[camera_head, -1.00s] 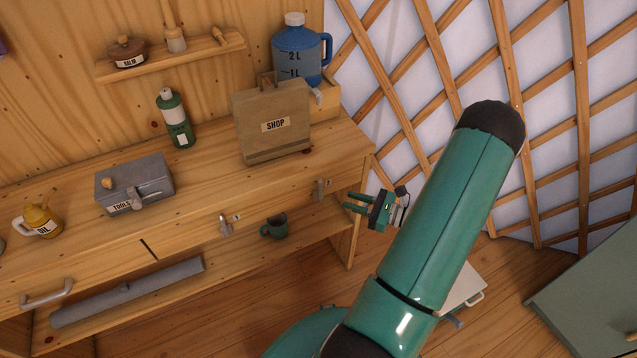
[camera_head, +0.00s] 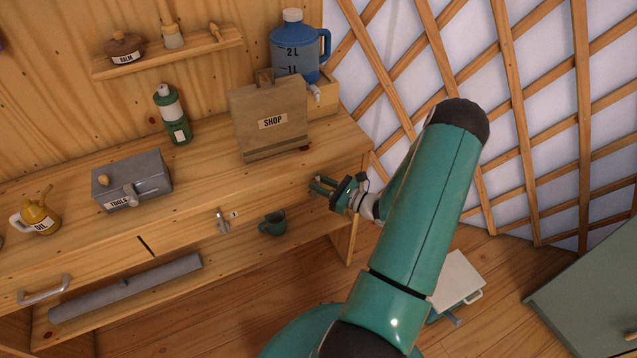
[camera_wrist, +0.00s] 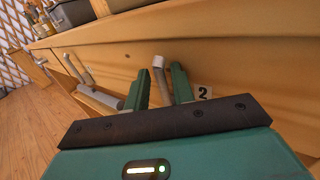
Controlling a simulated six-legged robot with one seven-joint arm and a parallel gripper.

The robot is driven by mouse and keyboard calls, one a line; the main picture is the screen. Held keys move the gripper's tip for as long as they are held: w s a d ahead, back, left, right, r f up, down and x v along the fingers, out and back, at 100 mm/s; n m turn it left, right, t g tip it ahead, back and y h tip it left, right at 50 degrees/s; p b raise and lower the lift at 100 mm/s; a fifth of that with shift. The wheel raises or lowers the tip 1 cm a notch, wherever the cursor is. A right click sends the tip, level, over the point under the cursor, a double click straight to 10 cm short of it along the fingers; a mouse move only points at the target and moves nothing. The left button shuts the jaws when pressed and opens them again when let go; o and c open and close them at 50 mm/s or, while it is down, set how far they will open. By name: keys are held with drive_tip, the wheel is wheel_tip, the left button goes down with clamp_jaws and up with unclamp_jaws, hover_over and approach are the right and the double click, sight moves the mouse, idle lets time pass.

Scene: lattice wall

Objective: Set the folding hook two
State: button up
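In the head view my gripper (camera_head: 314,186) is at the right end of the bench front and covers hook two.
Another hook (camera_head: 222,220) with a label is further left on the bench front. The SHOP bag (camera_head: 270,118), TOOLS box (camera_head: 135,180) and blue jug (camera_head: 297,50) stand above. A lattice wall (camera_head: 400,90) is to the right.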

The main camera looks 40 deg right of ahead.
drive_tip(key=shift+w+a, duration=0.1)
drive_tip(key=shift+w, duration=0.4)
drive_tip(key=shift+c, duration=0.5)
clamp_jaws()
